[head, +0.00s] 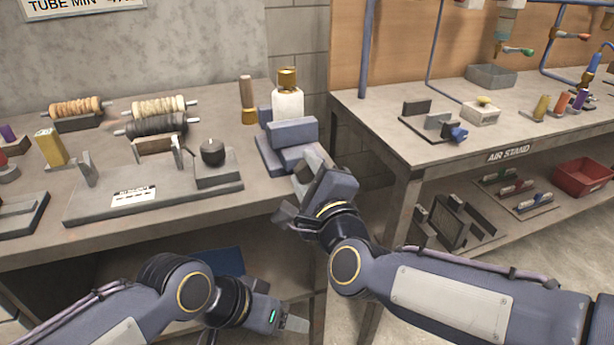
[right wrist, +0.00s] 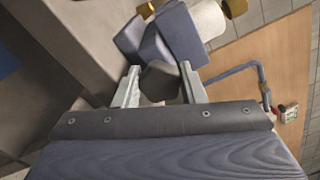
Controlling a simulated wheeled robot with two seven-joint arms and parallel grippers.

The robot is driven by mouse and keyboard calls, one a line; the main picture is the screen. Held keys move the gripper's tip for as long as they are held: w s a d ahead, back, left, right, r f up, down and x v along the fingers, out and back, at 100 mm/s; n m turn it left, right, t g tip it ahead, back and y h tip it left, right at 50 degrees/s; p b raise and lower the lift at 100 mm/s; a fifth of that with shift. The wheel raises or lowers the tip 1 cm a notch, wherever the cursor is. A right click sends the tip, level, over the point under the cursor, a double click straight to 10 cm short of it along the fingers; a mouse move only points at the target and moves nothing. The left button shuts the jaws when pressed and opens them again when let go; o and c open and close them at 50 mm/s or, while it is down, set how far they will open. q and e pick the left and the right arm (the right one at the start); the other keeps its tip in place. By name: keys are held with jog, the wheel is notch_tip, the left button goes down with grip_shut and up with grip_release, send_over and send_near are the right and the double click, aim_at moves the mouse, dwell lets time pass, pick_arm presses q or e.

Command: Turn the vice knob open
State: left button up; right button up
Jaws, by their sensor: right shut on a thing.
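The blue-grey vice (head: 292,131) stands at the right end of the left bench, and its blocks also show in the right wrist view (right wrist: 180,32). My right gripper (head: 306,172) is at the front of the vice. In the right wrist view its two fingers (right wrist: 159,80) lie on either side of the dark vice knob (right wrist: 161,84), shut on it. In the head view the knob is hidden by the gripper. My left gripper (head: 293,323) hangs low in front of the bench, away from the vice; its finger gap cannot be made out.
A white bottle with a gold cap (head: 288,103) stands behind the vice. A fixture with a black knob (head: 212,152) and several spools (head: 158,124) lie to the left. The right bench (head: 380,137) is beyond a narrow gap, with a red bin (head: 585,177) below.

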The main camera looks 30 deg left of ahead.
jog(key=n, duration=0.3)
jog(key=shift+f+n, duration=0.1)
jog(key=shift+n, duration=0.3)
jog(key=n, duration=0.3)
jog(key=shift+n, duration=0.3)
jog(key=n, duration=0.3)
jog(key=shift+n, duration=0.4)
jog(key=n, duration=0.4)
jog(key=shift+f+p, duration=0.1)
jog(key=shift+p, duration=0.2)
jog(key=n, duration=0.4)
jog(key=shift+w+p, duration=0.1)
jog(key=shift+p, duration=0.2)
jog(key=n, duration=0.4)
jog(key=shift+d+n+p, duration=0.1)
jog(key=shift+n+p, duration=0.2)
jog(key=shift+p, duration=0.1)
jog(key=n, duration=0.4)
jog(key=shift+p, duration=0.3)
jog(key=shift+w+n, duration=0.1)
jog(key=shift+n, duration=2)
jog(key=shift+d, duration=0.1)
